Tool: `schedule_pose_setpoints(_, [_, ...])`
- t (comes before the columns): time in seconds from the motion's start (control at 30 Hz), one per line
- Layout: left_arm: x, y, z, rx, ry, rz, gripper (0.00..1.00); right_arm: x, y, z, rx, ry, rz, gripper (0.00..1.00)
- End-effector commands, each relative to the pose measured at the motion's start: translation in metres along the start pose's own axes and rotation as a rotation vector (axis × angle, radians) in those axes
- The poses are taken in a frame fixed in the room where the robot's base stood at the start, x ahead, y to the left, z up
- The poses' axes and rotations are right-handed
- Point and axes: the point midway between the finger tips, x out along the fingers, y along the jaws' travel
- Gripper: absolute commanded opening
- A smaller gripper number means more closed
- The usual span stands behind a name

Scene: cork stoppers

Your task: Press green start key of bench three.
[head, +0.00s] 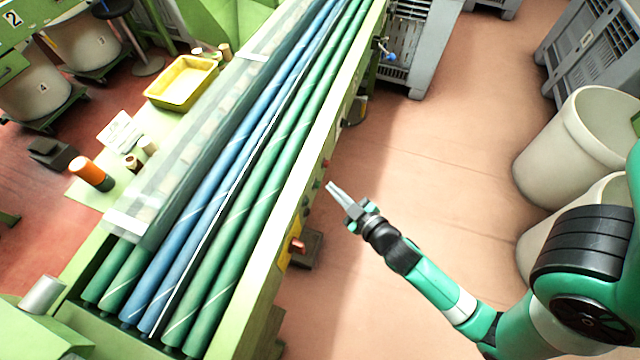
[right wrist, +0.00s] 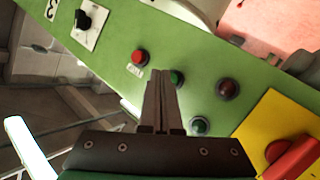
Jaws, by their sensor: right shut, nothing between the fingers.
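My right gripper (head: 332,185) is shut and empty, to the right of the green bench's side panel in the head view. In the right wrist view its fingertips (right wrist: 160,76) point at the panel (right wrist: 190,45). A green button (right wrist: 177,77) shows just right of the tips; I cannot tell whether they touch it. A second green round piece (right wrist: 200,125) sits lower, right of the fingers. A red button (right wrist: 139,57) with a small label is up and left of the tips. A "3" label (right wrist: 51,8) shows at the upper left. My left gripper is not in view.
A dark red round piece (right wrist: 228,89) and a red switch (right wrist: 291,158) on a yellow plate (right wrist: 268,120) are on the same panel. A black knob (right wrist: 83,19) is at upper left. Green and blue rollers (head: 215,200) fill the bench. Pale bins (head: 570,140) stand right; floor between is clear.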

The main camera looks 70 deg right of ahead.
Motion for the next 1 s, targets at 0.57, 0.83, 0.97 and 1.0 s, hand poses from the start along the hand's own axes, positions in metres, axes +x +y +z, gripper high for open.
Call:
schedule_pose_setpoints(0.57, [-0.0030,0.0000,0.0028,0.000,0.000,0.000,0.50,0.0068,-0.0037,-0.0037,0.000,0.000,0.000,0.00])
schedule_pose_setpoints(0.83, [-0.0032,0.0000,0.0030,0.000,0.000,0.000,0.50,0.0072,-0.0039,-0.0038,0.000,0.000,0.000,0.00])
schedule_pose_setpoints(0.97, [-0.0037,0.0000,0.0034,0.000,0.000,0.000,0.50,0.0084,-0.0046,-0.0044,0.000,0.001,0.000,0.00])
schedule_pose_setpoints(1.0, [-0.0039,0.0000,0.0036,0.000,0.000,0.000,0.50,0.0088,-0.0048,-0.0046,0.000,0.001,0.000,0.00])
